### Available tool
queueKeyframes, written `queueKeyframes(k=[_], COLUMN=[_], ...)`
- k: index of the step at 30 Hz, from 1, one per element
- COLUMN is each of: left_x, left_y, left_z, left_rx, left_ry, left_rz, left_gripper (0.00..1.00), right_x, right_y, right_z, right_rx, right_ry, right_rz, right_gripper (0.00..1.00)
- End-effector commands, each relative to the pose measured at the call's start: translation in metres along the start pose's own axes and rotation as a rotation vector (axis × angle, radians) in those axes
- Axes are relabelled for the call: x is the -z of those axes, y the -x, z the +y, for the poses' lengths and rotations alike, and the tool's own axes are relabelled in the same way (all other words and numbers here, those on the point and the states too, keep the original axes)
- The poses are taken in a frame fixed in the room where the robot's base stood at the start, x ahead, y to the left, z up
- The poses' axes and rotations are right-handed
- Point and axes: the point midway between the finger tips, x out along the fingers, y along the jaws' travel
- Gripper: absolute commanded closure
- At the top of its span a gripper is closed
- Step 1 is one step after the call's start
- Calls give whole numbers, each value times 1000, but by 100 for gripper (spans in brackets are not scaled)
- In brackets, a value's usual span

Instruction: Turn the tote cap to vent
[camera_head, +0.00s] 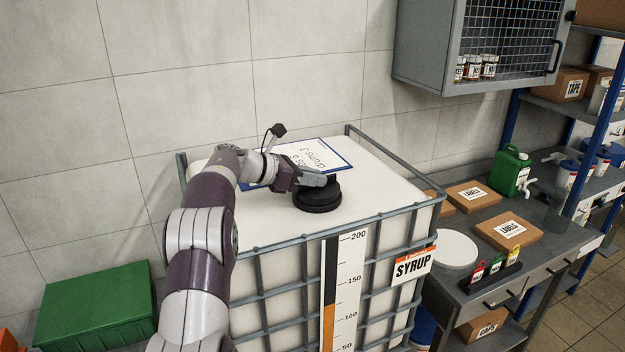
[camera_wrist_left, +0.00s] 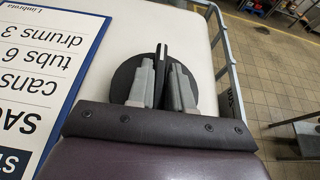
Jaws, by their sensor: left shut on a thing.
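The tote (camera_head: 372,200) is a white tank in a grey cage with a SYRUP sign (camera_head: 413,264) on its front. Its black round cap (camera_head: 318,200) sits on the top, with a raised ridge across it. The cap also shows in the left wrist view (camera_wrist_left: 126,78). My left gripper (camera_head: 325,180) reaches over the tote top from the left. In the left wrist view its two grey fingers (camera_wrist_left: 164,84) are shut on the cap's ridge, one on each side. The fingers hide part of the cap. My right gripper is not in view.
A clipboard (camera_head: 335,152) lies on the tote top behind the cap; it is close beside the gripper in the left wrist view (camera_wrist_left: 50,60). A wall cabinet (camera_head: 425,50) hangs at upper right. A bench with boxes (camera_head: 508,229) stands right of the tote. A green crate (camera_head: 95,306) is at lower left.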

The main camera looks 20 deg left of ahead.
Motion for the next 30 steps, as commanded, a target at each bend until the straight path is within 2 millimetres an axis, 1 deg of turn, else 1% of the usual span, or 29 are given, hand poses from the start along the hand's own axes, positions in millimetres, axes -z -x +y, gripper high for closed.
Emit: queueKeyframes(k=[1,2,9,12,15,19,22,26,30], left_x=[7,8,11,9,6,2,-1,-3,-6], left_y=[-2,-2,-4,-4,-3,-3,-2,-3,-4], left_z=[0,0,-4,-5,-7,-9,-10,-12,-13], left_rx=[-15,-28,-181,-265,-353,-465,-552,-665,-787], left_ry=[7,13,74,110,147,196,232,280,332], left_rz=[2,2,1,1,3,4,6,8,9], left_gripper=[100,100,100,100,100,100,100,100,100], right_x=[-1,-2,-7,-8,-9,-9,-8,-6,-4], right_y=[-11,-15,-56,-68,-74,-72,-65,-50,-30], right_z=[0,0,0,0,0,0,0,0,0], right_rx=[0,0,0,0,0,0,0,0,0], right_ry=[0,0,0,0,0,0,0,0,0], right_rz=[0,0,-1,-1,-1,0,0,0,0], right_gripper=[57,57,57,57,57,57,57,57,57])
